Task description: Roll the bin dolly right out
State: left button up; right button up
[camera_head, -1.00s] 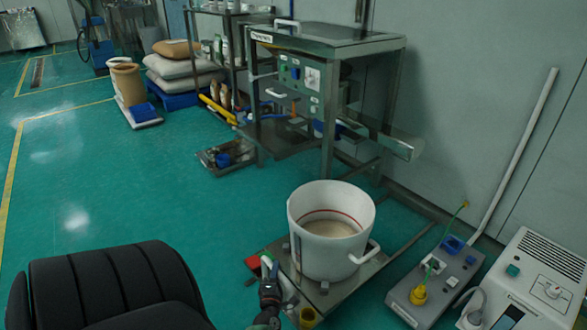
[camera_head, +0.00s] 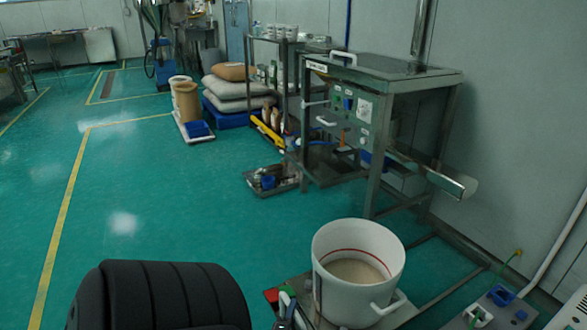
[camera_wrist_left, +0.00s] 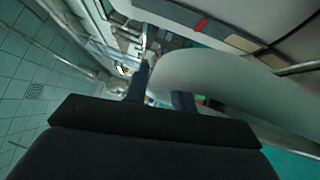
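A white bin (camera_head: 335,285) with a red line inside and pale material at its bottom stands upright on a low metal dolly (camera_head: 405,318), cut off by the lower edge of the head view. A white handle (camera_head: 388,303) sticks out on its right side. My right gripper is not in view.
A metal sieve stand (camera_head: 385,85) with a chute (camera_head: 450,184) is behind the bin. A floor tray (camera_head: 270,182) lies left of the stand. A grey control box (camera_head: 500,318) is at lower right by the wall. Open green floor (camera_head: 150,215) lies to the left.

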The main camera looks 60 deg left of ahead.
pick_arm(q)
jog(key=shift+o, duration=1.2)
jog(key=shift+s+d, duration=0.1)
jog(key=p+v, duration=0.1)
jog(key=v, duration=0.6)
jog(key=shift+s+d, duration=0.2)
jog(key=shift+s+f, duration=0.1)
